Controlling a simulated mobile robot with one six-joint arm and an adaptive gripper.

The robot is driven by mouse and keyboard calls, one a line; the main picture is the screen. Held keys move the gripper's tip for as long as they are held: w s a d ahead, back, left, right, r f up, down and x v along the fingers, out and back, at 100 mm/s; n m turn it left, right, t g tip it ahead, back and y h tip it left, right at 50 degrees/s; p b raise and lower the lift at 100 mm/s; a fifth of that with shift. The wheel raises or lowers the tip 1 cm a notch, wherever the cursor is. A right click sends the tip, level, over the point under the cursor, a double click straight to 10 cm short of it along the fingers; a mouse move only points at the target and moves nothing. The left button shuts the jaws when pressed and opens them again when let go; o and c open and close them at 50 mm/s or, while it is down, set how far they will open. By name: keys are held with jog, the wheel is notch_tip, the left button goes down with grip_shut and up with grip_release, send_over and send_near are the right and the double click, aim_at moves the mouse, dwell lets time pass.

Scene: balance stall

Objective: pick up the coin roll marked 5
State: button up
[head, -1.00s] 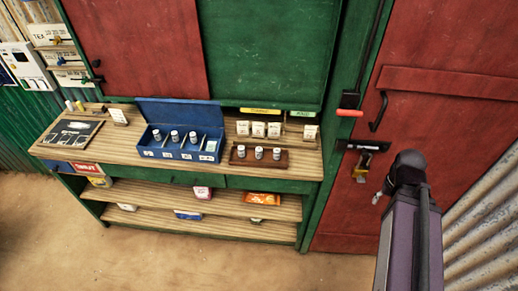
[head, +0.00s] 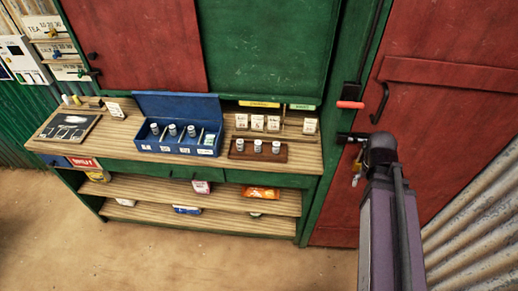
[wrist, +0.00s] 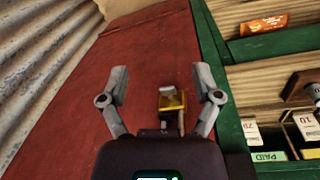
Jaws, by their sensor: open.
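Small grey-white coin rolls stand in two places in the head view. Several are in the open blue cash box (head: 178,148), and a row of 3 stands on a brown tray (head: 240,155) to its right. Their marks are too small to read, so I cannot tell which roll is marked 5. My gripper (wrist: 160,75) is open and empty in the wrist view, its two fingers spread before the red door. It is well to the right of the rolls. In the wrist view, part of a brown tray with a roll shows at the right edge.
The wooden counter (head: 112,130) has a dark slate (head: 70,127) at its left. White tagged blocks (head: 257,122) stand behind the brown tray. A red door (head: 440,110) with a latch is at the right. An orange packet (head: 262,193) lies on the shelf below.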

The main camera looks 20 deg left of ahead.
jog(key=w+a+f+m+t+h+b, duration=0.2)
jog(key=w+a+f+h+b, duration=0.25)
jog(key=a, duration=0.55)
jog(key=m+t+h+b, duration=0.1)
jog(key=m+t+b, duration=0.2)
jog(key=t+b, duration=0.75)
send_near(257, 143)
jog(key=shift+s+a+r+g+b, duration=0.2)
jog(key=shift+s+a+r+g, duration=0.05)
jog(key=shift+s+a+r, duration=0.25)
jog(key=shift+s+a+r+g+b, duration=0.2)
jog(key=shift+s+a+r, duration=0.2)
jog(key=shift+s, duration=0.25)
jog(key=shift+d, duration=0.1)
jog(key=b+x, duration=0.3)
jog(key=x, duration=0.4)
jog(key=shift+w+d+f, duration=0.1)
jog(key=shift+w+f, duration=0.15)
jog(key=shift+w, duration=0.1)
jog(key=shift+w+d+f, duration=0.1)
jog(key=shift+w+d, duration=0.1)
jog(key=shift+w, duration=0.15)
jog(key=shift+b+x, duration=1.05)
jog(key=shift+x, duration=1.55)
